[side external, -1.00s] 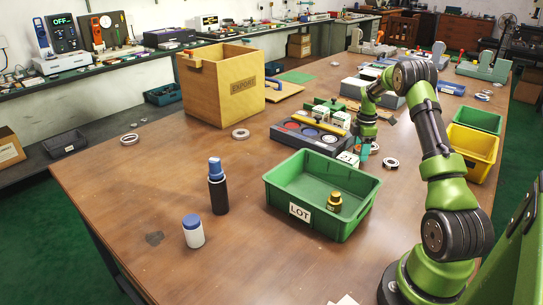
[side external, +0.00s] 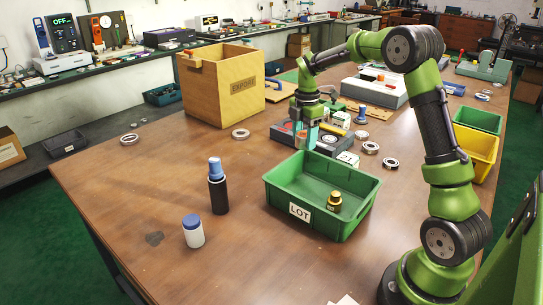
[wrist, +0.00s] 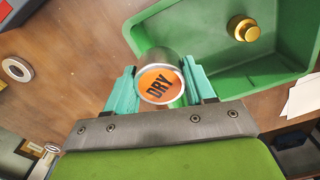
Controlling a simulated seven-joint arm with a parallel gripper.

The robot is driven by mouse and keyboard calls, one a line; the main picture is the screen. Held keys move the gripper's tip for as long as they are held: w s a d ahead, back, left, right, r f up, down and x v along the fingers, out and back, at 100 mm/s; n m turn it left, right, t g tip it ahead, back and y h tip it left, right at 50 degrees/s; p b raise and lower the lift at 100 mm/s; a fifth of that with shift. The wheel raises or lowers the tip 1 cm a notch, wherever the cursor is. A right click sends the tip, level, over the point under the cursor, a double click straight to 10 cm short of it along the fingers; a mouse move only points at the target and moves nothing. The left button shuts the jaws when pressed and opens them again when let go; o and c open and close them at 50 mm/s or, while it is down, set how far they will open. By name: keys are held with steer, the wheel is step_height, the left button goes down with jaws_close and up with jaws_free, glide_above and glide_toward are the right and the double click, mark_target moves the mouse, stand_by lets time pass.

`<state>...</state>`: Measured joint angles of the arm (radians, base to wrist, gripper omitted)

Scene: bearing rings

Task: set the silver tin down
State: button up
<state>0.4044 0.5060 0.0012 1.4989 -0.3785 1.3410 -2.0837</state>
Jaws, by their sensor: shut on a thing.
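The silver tin (wrist: 160,62) has an orange top label reading "DRY". In the wrist view it sits between the two teal fingertips of my gripper (wrist: 158,88), which is shut on it. In the side view my gripper (side external: 305,138) points down near the far left edge of the green LOT bin (side external: 284,196), in front of the dark tray. The tin is small and partly hidden by the fingers there. I cannot tell its exact height above the table.
A brass part (side external: 334,199) stands in the bin. A dark bottle (side external: 218,192) and a blue-capped white jar (side external: 193,232) stand to the left. The dark tray (side external: 279,139), bearing rings (side external: 390,163) and a wooden EXPORT box (side external: 217,96) lie behind.

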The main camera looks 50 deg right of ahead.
steer(key=s+a+f+n, duration=0.1)
steer(key=s+a+n, duration=0.2)
steer(key=a, duration=0.6)
steer(key=s+a+f+n, duration=0.1)
steer(key=s+a+n, duration=0.2)
steer(key=a, duration=0.6)
steer(key=s+a+f+n, duration=0.2)
steer(key=s, duration=0.2)
steer(key=s+a+f+n, duration=0.1)
steer(key=s+a, duration=0.2)
steer(key=s, duration=0.2)
steer(key=s+a+f+n, duration=0.2)
steer(key=s+a, duration=0.1)
steer(key=s, duration=0.1)
steer(key=shift+s+f+n, duration=0.15)
steer(key=shift+f+n, duration=0.15)
steer(key=shift+f, duration=0.3)
glide_above(241, 249)
steer(key=shift+d+f, duration=0.1)
steer(key=shift+f, duration=2.35)
steer(key=shift+f, duration=0.1)
